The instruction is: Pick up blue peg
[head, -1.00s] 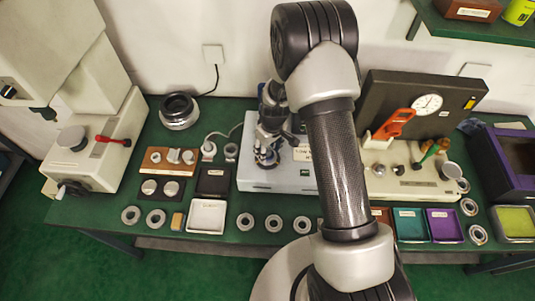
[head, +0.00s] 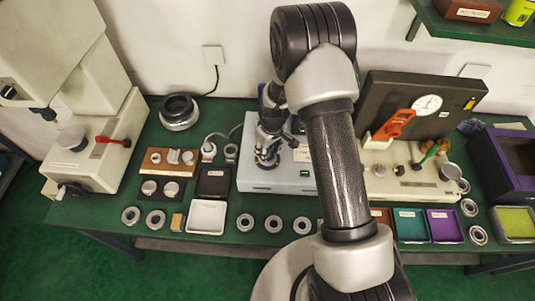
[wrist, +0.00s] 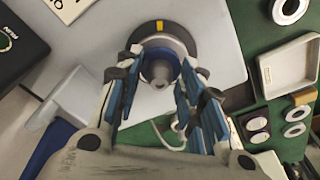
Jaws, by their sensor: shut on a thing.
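My gripper (head: 267,158) reaches down over the pale machine base (head: 262,181) in the middle of the bench in the head view. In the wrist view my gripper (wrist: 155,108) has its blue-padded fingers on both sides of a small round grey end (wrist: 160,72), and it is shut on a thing. I cannot tell whether the peg is clear of the holder.
A white tray (head: 206,229), a dark tray (head: 213,182) and several bearing rings (head: 245,222) lie left of and in front of the base. A large pale machine (head: 95,160) fills the left end. My arm hides part of the bench.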

